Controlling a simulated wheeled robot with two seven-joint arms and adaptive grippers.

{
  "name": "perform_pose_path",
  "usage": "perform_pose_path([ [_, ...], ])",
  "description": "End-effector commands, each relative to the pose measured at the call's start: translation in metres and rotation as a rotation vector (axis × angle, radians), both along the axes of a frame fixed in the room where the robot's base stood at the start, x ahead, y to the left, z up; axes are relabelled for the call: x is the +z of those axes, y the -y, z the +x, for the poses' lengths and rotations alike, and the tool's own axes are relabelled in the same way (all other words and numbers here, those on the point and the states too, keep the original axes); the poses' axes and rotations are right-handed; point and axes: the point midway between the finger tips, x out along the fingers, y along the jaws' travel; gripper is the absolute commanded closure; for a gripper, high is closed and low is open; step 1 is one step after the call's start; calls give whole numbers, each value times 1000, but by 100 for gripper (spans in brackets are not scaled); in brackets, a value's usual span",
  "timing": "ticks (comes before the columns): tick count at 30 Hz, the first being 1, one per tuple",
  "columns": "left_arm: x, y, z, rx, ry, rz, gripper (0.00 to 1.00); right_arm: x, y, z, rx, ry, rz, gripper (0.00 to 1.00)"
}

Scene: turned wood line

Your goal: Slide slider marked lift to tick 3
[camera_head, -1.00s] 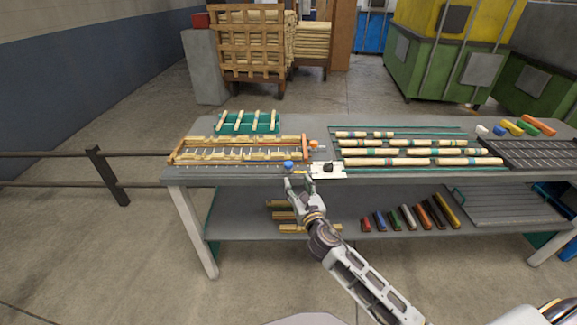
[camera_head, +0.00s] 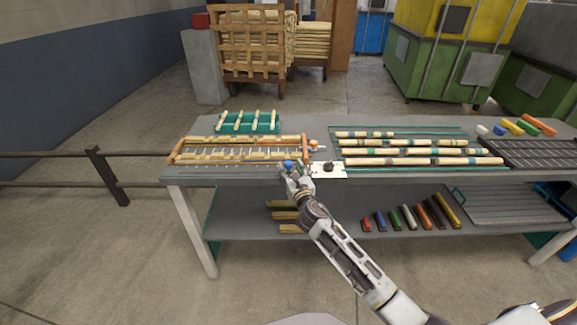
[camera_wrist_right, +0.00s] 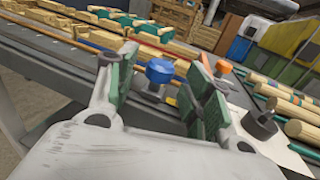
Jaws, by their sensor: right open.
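A blue knob (camera_head: 288,164) stands at the front right of the wooden frame with its rods and pale pieces (camera_head: 245,153). It also shows in the right wrist view (camera_wrist_right: 159,71). An orange knob (camera_head: 314,144) is just behind it to the right; the right wrist view shows it too (camera_wrist_right: 224,67). I cannot read a lift mark or tick numbers. My right gripper (camera_head: 288,172) is open at the table's front edge. In the right wrist view its green-padded fingers (camera_wrist_right: 160,88) stand on either side of the blue knob, apart from it. My left gripper is not in view.
A white plate with a dark knob (camera_head: 328,167) lies right of the gripper. Painted wooden rods (camera_head: 420,150) lie further right. A green rack (camera_head: 248,123) stands behind the frame. A lower shelf (camera_head: 245,218) holds wood pieces.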

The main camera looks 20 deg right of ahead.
Motion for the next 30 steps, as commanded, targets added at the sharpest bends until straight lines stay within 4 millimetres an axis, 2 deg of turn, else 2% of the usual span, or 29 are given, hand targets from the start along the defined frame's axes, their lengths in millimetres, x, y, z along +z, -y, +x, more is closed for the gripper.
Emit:
perform_pose_path([
  [10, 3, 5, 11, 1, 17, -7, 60, 1, 0, 26, 0, 2, -1, 49],
  [23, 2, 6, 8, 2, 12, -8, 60, 0, 0, 30, 1, 0, 0, 49],
  [30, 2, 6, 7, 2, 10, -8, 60, 0, 0, 30, 1, 1, -1, 78],
])
